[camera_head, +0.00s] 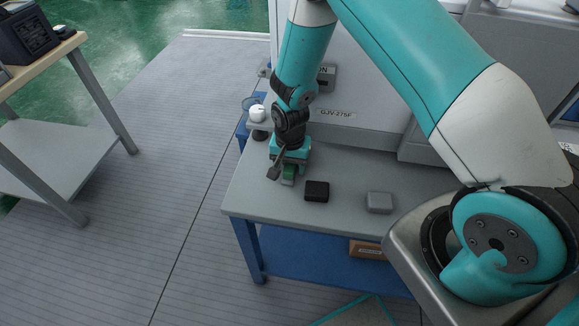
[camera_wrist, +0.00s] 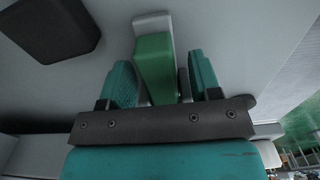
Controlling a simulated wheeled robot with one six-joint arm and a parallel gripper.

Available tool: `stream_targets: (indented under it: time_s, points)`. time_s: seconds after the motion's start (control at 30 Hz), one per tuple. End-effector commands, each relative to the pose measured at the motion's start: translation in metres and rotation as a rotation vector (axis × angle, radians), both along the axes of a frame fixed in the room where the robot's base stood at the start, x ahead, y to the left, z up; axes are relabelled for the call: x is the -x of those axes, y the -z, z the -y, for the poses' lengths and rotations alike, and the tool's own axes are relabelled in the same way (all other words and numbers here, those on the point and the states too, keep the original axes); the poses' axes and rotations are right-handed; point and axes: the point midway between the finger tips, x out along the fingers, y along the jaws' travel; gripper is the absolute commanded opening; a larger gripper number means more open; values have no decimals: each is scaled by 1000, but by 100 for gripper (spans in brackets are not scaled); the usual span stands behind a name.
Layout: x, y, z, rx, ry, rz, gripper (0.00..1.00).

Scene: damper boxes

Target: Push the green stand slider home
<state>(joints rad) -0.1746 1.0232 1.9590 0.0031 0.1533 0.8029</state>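The green slider (camera_head: 289,172) is on the grey table top below my gripper (camera_head: 288,166). In the wrist view the green slider (camera_wrist: 155,68) shows as an upright-looking green block with a light grey part (camera_wrist: 151,22) at its far end. My gripper (camera_wrist: 162,82) has its two teal fingers apart, one on each side of the green block. A narrow gap shows between the block and the right finger; the left finger looks very close to it, and I cannot tell if they touch. The block's near end is hidden by my gripper.
A black box (camera_head: 317,191) and a grey box (camera_head: 380,203) sit on the table (camera_head: 262,197) to the right. A white round object (camera_head: 257,114) stands behind left. A large grey-white machine (camera_head: 362,125) borders the table's back. The front left of the table is clear.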

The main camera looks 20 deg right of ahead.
Motion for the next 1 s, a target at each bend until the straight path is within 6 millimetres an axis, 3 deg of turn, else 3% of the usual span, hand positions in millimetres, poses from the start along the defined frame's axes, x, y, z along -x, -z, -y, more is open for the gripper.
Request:
stream_targets:
  time_s: [0.27, 0.43, 1.0]
  points:
    - [2, 0, -1, -1, -1, -5, 57]
    - [1, -16, -1, -3, 0, -2, 57]
    - [1, -148, 0, -2, 0, 0, 57]
